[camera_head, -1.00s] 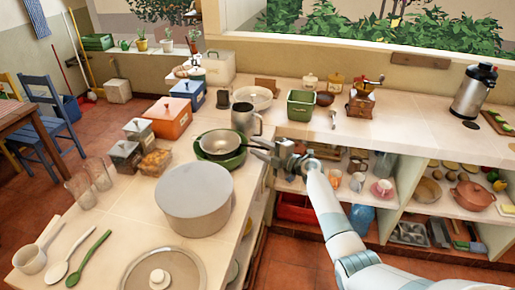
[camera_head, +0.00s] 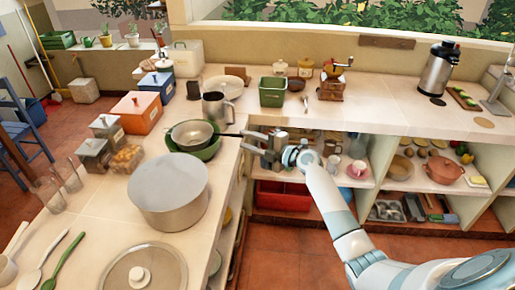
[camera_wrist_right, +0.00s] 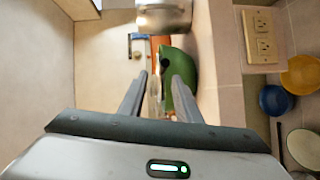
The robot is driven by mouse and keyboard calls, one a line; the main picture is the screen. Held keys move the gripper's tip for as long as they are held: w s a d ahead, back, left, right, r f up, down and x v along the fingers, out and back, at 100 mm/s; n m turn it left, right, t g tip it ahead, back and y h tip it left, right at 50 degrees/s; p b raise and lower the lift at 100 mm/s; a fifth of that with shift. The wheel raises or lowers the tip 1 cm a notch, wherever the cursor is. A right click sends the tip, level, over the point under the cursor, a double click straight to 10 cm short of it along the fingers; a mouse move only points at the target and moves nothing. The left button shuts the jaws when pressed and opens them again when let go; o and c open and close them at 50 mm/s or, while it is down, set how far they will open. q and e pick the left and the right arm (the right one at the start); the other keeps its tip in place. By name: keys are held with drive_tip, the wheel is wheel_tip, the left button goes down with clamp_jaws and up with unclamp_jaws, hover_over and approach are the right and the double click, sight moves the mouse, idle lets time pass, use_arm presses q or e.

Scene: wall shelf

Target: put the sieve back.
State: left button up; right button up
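The sieve (camera_head: 192,133) looks like a shallow grey metal bowl, resting in a green bowl (camera_head: 210,151) on the left counter, its dark handle pointing right. My right gripper (camera_head: 248,140) is at the handle's end, just past the counter edge, fingers pointing left. In the right wrist view, the fingers (camera_wrist_right: 158,92) are apart, with a thin pale strip between them, perhaps the handle; I cannot tell if they touch it. The green bowl shows there beside the right finger (camera_wrist_right: 180,75). The sieve's bowl is not clear in that view. My left gripper is not in view.
A large grey pot (camera_head: 168,195) stands in front of the bowls, and a metal mug (camera_head: 213,107) behind them. A green container (camera_head: 272,92) and a coffee grinder (camera_head: 332,85) stand on the back counter.

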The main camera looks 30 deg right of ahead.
drive_tip(key=shift+b+v, duration=0.6)
drive_tip(key=shift+v, duration=1.45)
